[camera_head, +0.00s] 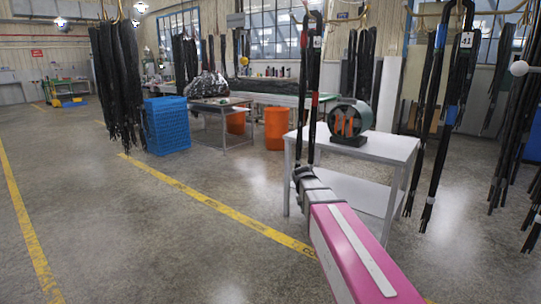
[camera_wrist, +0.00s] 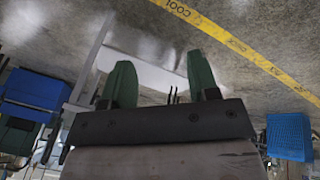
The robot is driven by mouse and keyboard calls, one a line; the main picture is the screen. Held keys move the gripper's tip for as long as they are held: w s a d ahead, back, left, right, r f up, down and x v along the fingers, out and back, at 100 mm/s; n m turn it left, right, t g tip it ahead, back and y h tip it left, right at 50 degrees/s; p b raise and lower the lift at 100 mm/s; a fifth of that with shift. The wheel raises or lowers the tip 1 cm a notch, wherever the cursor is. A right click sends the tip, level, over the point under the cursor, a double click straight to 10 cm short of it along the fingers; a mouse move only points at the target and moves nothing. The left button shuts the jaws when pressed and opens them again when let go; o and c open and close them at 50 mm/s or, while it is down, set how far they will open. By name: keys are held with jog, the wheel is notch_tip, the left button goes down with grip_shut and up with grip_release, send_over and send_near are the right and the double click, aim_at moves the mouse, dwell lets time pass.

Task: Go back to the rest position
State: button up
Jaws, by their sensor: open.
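My arm (camera_head: 360,250), pink and white, reaches forward from the lower right in the head view. My gripper (camera_head: 303,177) is at its far end, at the lower end of a hanging black hose (camera_head: 313,90) with red bands and a white tag. Whether they touch I cannot tell. In the wrist view my gripper (camera_wrist: 161,82) shows two green fingers spread apart. Thin dark tips show between and behind the fingers; I cannot tell whether they lie within the grasp.
A white table (camera_head: 375,146) with a green round machine (camera_head: 352,117) stands just beyond my gripper. More tagged hoses (camera_head: 437,110) hang to the right. A blue crate (camera_head: 167,125) and orange bins (camera_head: 276,128) stand behind. The floor at left, with yellow lines, is clear.

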jog(key=s+d+f+g+y, duration=0.1)
jog(key=s+f, duration=0.6)
jog(key=s, duration=0.3)
jog(key=s+d+f+g+y, duration=0.1)
jog(key=s+f+g+y, duration=0.1)
jog(key=s+f, duration=0.4)
jog(key=s, duration=0.5)
jog(key=shift+f, duration=0.4)
jog(key=shift+a, duration=0.1)
